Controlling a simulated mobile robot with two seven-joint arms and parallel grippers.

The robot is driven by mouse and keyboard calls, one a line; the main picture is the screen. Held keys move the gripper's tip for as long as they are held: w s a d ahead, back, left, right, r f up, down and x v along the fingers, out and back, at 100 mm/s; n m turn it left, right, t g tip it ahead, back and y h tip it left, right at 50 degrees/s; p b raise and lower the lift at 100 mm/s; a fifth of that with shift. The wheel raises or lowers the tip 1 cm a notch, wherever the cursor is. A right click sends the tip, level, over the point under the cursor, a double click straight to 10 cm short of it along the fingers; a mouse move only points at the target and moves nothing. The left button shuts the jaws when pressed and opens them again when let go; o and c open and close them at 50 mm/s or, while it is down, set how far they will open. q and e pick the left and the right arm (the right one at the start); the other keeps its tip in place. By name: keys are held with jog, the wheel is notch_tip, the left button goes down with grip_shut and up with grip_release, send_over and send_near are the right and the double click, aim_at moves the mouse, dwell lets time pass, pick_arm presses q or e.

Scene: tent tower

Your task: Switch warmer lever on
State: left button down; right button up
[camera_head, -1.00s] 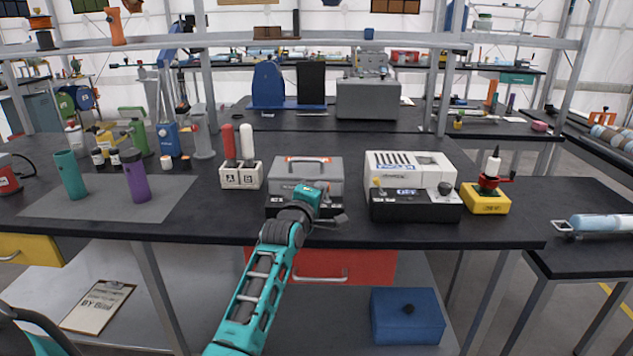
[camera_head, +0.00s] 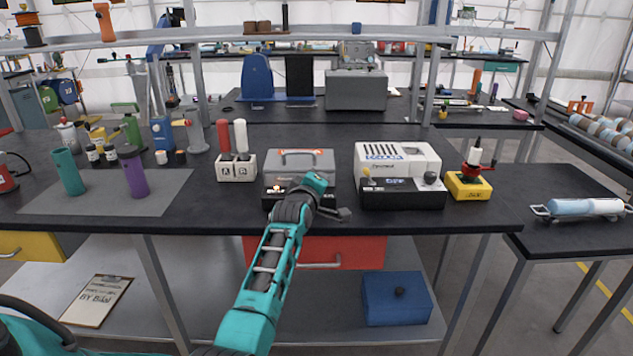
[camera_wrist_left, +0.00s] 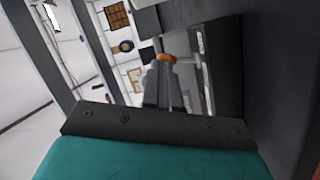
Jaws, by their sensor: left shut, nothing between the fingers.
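A white machine (camera_head: 408,158) with a black front base stands on the bench at centre right. A small yellow-knobbed lever (camera_head: 366,172) stands up at its left front, and a dark round knob (camera_head: 430,178) is at its right front. Neither front shows a readable "warmer" label. My left gripper (camera_head: 346,214) is shut and empty at the bench's front edge, left of the machine's base and apart from the lever. In the left wrist view the closed grey fingers (camera_wrist_left: 166,88) show, with an orange rounded thing beyond that I cannot identify. My right gripper is out of view.
A yellow box with a red-and-white fitting (camera_head: 467,186) is close on the right. A white two-slot holder (camera_head: 236,170) is farther left. A shelf frame stands behind.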

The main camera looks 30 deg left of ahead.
pick_arm(q)
jog(key=shift+w+d+r, duration=0.1)
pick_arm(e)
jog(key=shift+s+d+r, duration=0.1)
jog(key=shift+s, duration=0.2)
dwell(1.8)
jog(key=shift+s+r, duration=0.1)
